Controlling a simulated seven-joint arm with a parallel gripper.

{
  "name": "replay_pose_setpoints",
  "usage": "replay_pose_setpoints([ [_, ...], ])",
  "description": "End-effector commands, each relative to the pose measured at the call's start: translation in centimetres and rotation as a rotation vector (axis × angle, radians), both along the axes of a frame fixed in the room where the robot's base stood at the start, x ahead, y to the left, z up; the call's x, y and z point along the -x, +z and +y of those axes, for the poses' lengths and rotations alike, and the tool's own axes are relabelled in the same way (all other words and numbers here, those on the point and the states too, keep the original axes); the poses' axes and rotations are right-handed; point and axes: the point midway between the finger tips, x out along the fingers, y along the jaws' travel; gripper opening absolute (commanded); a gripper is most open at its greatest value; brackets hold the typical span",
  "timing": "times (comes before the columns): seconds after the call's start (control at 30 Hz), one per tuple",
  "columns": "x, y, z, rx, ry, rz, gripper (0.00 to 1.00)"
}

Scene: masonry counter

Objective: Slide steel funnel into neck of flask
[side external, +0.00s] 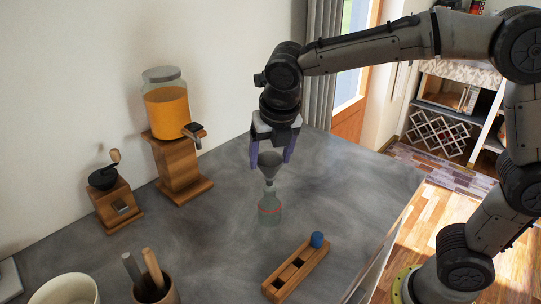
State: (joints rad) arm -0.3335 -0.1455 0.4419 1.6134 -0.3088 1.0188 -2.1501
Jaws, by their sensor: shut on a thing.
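The steel funnel (270,168) is a grey cone, wide end up and roughly upright. My gripper (271,162) points down with its two bluish fingers on either side of the funnel's rim, shut on it. The clear glass flask (270,215) stands on the grey counter directly below, with a reddish line around its body. The funnel's lower end lines up with the flask's neck (269,188) in this view. I cannot tell whether the stem is inside the neck or just above or in front of it.
A wooden rack (285,279) with square holes and a blue piece (317,240) lies in front of the flask. A juice dispenser (167,110) and a coffee grinder (113,198) stand left. A utensil pot (157,290) and white bowl (66,290) are at front left.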

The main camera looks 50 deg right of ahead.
Motion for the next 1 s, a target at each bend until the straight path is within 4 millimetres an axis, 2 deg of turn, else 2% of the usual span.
replay_pose_setpoints([
  [0.63, -0.01, -0.08, 0.00, 0.000, 0.000, 0.000, 0.00],
  [1.0, -0.04, -0.84, 0.00, 0.000, 0.000, -0.001, 0.00],
])
